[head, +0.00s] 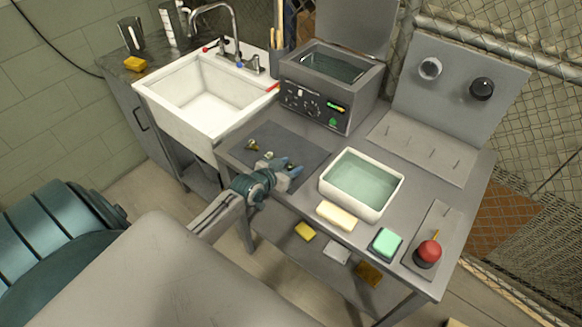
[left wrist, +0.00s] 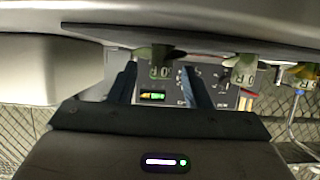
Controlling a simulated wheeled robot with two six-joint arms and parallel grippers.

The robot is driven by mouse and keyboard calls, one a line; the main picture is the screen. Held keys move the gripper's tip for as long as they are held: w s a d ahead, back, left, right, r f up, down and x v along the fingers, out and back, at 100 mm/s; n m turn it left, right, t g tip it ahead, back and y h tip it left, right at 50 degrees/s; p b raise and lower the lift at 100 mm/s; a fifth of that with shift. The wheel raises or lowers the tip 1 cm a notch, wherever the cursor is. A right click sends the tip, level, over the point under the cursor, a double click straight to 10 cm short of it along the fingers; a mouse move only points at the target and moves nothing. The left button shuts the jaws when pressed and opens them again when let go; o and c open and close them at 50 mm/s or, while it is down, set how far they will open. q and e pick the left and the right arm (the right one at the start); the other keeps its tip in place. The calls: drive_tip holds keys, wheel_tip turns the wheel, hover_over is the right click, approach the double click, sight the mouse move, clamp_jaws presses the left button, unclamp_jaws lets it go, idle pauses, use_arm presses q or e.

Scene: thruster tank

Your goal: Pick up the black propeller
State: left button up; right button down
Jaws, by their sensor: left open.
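Small propellers sit on a dark mat (head: 290,141) on the metal bench. In the head view, a brass-coloured one (head: 252,145) shows at the mat's left, and another lies close to my left gripper. In the left wrist view, a dark propeller (left wrist: 158,52) shows between the finger lines, most likely the black one; I cannot tell its exact colour. My right gripper is out of view.
A white basin of water (head: 324,187) stands right of my gripper, with a cream block (head: 336,216) in front. A metal cleaner box (head: 314,117) stands behind the mat. A white sink (head: 150,93) is at left. A red button (head: 429,252) is at the right front.

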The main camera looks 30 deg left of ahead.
sight(292, 165)
use_arm(q)
drive_tip(key=x, duration=0.3)
drive_tip(key=shift+f, duration=0.15)
drive_tip(key=shift+c, duration=0.2)
clamp_jaws()
